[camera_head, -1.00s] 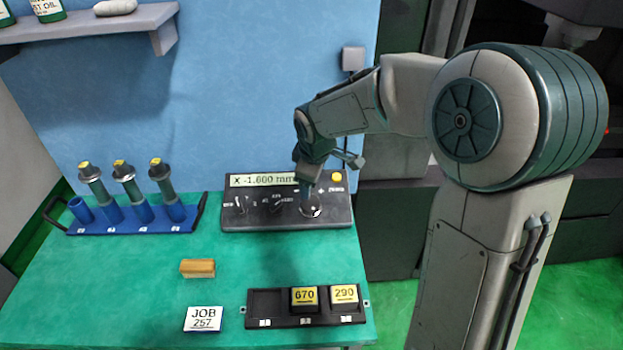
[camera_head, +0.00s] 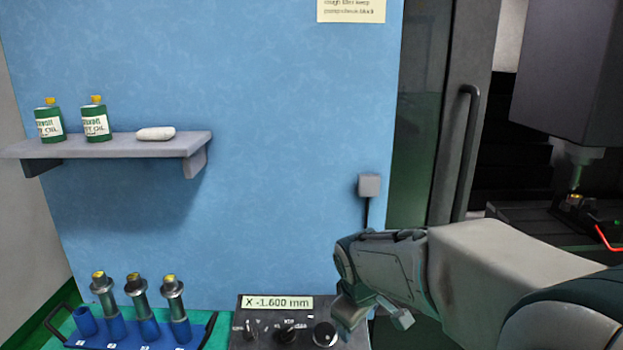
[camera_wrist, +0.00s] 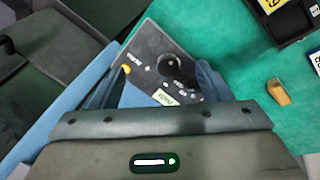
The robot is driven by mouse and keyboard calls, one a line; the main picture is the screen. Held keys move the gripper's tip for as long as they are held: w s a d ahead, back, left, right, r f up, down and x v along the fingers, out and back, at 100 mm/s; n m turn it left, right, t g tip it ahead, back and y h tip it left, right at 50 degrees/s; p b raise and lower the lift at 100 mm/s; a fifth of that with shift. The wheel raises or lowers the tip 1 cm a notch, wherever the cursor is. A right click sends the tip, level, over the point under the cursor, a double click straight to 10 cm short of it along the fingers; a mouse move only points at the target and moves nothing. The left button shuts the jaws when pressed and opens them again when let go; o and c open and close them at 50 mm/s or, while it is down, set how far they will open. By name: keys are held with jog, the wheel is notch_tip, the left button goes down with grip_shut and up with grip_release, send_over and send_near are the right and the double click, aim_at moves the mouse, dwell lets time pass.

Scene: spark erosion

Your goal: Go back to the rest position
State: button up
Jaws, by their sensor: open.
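My gripper (camera_head: 350,318) is at the lower right of the head view, at the right part of the dark control box (camera_head: 262,326), partly covering it. In the wrist view my gripper (camera_wrist: 156,82) has its two fingers apart with nothing held between them. The control box (camera_wrist: 150,50) lies beyond them, with its black knob (camera_wrist: 171,63) and yellow button (camera_wrist: 126,69) in sight. The box's display (camera_head: 277,302) reads X -1.600 mm. I cannot tell how far the fingertips are above the box.
A blue rack (camera_head: 75,340) with several electrode holders stands at the lower left. A shelf (camera_head: 110,146) holds two green oil containers and a pale object. The wrist view shows a wooden block (camera_wrist: 278,92) and a black tray (camera_wrist: 262,22) on the green bench (camera_wrist: 235,50).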

jog(key=s+d+m, duration=0.2)
jog(key=s+m, duration=0.1)
jog(key=s, duration=0.2)
jog(key=s+d+r+m, duration=0.1)
jog(key=s+d+m, duration=0.1)
jog(key=s, duration=0.4)
jog(key=s+d+r+m+y, duration=0.1)
jog(key=s+d+m, duration=0.1)
jog(key=s+m, duration=0.2)
jog(key=shift+s+r, duration=0.25)
jog(key=shift+s, duration=0.8)
